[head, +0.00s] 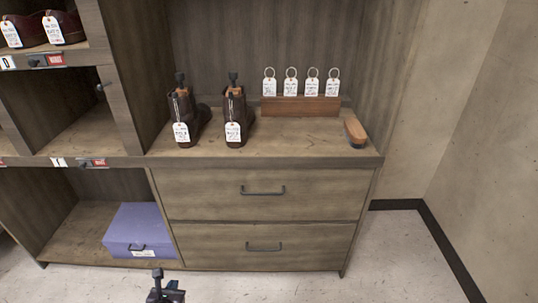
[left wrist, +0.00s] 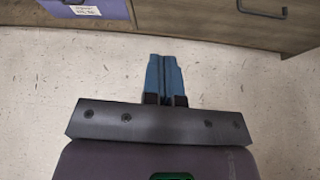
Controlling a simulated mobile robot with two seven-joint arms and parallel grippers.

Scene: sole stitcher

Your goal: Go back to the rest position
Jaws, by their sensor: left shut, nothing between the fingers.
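My left gripper (left wrist: 165,82) is shut and empty in the left wrist view, with its two blue fingers together above the pale floor. In the head view my left gripper (head: 158,274) shows small at the bottom edge, in front of the cabinet and just below the purple box. It appears apart from the cabinet and touches nothing that I can see. My right gripper is not in either view.
The wooden cabinet has two closed drawers (head: 264,194). A purple box (head: 140,230) sits in the low left compartment. Two dark boots (head: 235,117), a rack (head: 300,107) with tagged rings and a brush (head: 355,132) stand on the countertop. The floor (head: 405,255) at right is clear.

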